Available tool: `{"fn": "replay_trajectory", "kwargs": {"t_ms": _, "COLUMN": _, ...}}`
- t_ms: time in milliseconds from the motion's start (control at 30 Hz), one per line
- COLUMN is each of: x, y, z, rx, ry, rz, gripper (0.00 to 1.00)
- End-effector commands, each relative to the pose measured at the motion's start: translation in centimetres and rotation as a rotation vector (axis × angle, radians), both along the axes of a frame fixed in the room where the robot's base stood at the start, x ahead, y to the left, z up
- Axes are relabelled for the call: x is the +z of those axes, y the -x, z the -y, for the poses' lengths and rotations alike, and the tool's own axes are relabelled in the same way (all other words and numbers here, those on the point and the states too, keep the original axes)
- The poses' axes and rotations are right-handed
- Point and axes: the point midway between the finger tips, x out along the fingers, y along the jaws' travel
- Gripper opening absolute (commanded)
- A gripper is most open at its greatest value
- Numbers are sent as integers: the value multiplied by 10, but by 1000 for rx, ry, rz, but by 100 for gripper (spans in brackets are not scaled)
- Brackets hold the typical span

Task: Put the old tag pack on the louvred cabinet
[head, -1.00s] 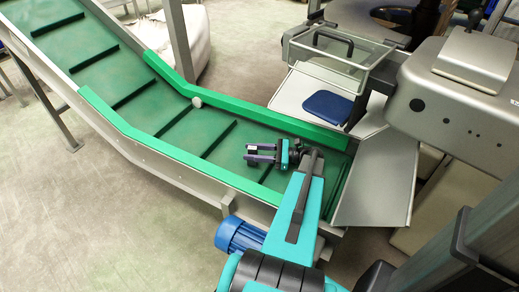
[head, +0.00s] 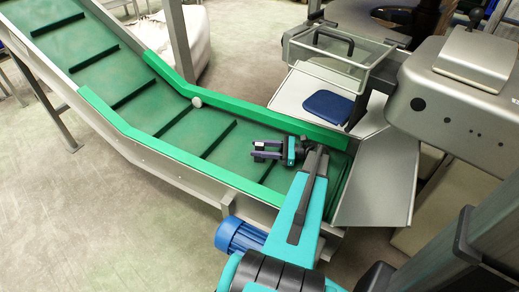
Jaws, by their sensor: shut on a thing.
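My gripper (head: 262,150) reaches in over the lower end of the green conveyor belt, its fingers pointing left. It is shut on a small dark thing with a pale spot at the fingertips. The fingers hide most of this thing; it may be the old tag pack, but it is too small to be sure. I cannot tell how high it is above the belt. I cannot make out a louvred cabinet in this view.
The green cleated conveyor (head: 215,135) has raised green side rails. A small pale round thing (head: 196,102) lies by its far rail. A grey machine (head: 455,115) stands at right, beside a metal chute (head: 375,180). A dark blue pad (head: 327,105) lies beyond the belt.

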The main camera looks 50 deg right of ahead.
Motion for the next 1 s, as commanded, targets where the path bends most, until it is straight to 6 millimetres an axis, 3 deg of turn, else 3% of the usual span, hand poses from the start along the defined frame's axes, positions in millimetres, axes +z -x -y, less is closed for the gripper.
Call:
{"fn": "replay_trajectory", "kwargs": {"t_ms": 333, "x": -4, "y": 0, "z": 0, "rx": 0, "ry": 0, "rz": 0, "gripper": 15}}
{"fn": "replay_trajectory", "kwargs": {"t_ms": 367, "x": -3, "y": 0, "z": 0, "rx": 0, "ry": -1, "rz": -1, "gripper": 42}}
{"fn": "replay_trajectory", "kwargs": {"t_ms": 467, "x": -3, "y": 0, "z": 0, "rx": 0, "ry": -1, "rz": -1, "gripper": 57}}
{"fn": "replay_trajectory", "kwargs": {"t_ms": 1000, "x": 2, "y": 0, "z": 0, "rx": 0, "ry": 0, "rz": 0, "gripper": 57}}
